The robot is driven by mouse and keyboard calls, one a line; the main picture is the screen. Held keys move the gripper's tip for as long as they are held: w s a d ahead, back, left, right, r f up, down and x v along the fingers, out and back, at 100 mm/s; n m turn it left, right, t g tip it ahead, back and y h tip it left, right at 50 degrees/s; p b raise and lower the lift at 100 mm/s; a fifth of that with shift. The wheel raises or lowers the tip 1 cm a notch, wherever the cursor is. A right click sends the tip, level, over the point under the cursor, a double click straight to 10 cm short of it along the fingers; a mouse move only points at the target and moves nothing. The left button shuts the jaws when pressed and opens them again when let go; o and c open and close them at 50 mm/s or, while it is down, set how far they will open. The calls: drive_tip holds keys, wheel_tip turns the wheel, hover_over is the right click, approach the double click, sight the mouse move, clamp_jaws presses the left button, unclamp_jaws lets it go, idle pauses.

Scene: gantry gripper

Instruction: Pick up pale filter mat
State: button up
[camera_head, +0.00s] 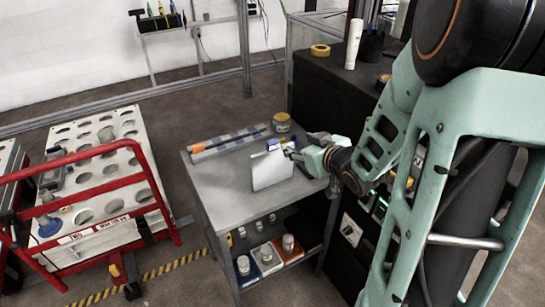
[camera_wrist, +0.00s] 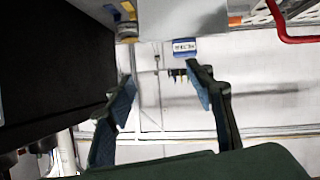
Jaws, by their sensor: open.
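In the wrist view a plain pale surface (camera_wrist: 182,18), apparently the mat, shows at the top edge, partly cut off. My gripper (camera_head: 296,148) is at the mat's upper right in the head view, close to it. In the wrist view my gripper (camera_wrist: 160,76) has its two fingers wide apart with nothing between them. The mat is beyond the fingertips. I cannot tell whether anything touches.
A small blue-and-white item (camera_head: 273,144) is beside the mat's upper edge. A yellow-lidded tin (camera_head: 281,122) and a striped strip (camera_head: 229,139) are on the cart top (camera_head: 222,183). A red-railed rack (camera_head: 90,152) stands left; a dark bench (camera_head: 338,72) is behind.

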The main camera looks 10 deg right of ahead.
sight(275, 144)
drive_tip(key=shift+w+a+f+m+y+p, duration=0.1)
drive_tip(key=shift+w+a+f+y, duration=0.25)
drive_tip(key=shift+w+a+f, duration=0.65)
drive_tip(key=shift+w+a+f+m+y+p, duration=0.15)
drive_tip(key=shift+w+a+f+y, duration=0.15)
drive_tip(key=shift+w+a+f, duration=0.7)
drive_tip(key=shift+w+a+f+m+y+p, duration=0.1)
drive_tip(key=shift+w+a+f+y, duration=0.3)
drive_tip(key=shift+w+a, duration=0.7)
drive_tip(key=shift+w+d, duration=0.3)
drive_tip(key=shift+d, duration=0.05)
clamp_jaws()
